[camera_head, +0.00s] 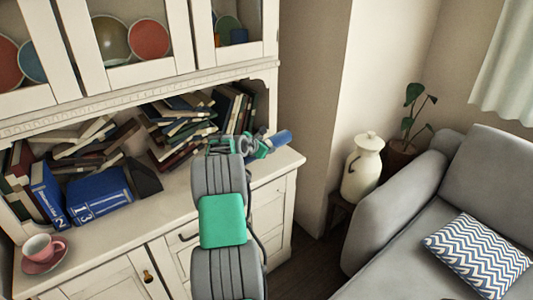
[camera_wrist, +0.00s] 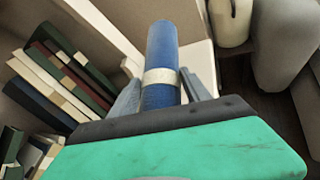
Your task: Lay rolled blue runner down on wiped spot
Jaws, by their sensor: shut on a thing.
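The rolled blue runner (camera_head: 281,139) is a small blue cylinder at the end of my arm, over the right end of the cabinet's counter. In the wrist view the runner (camera_wrist: 162,48) shows a pale band around its middle and points away from me. My gripper (camera_head: 264,149) is shut on it, and the grey fingers flank the roll in the wrist view (camera_wrist: 158,88). The white counter (camera_head: 287,160) lies below the roll at the right end. I cannot make out a wiped spot; my arm hides part of the counter.
Leaning and piled books (camera_head: 180,125) fill the shelf behind the counter. Blue binders (camera_head: 100,192) and a pink cup on a saucer (camera_head: 44,250) stand at left. A cream jug (camera_head: 363,168), a potted plant (camera_head: 407,130) and a grey sofa (camera_head: 400,225) are at right.

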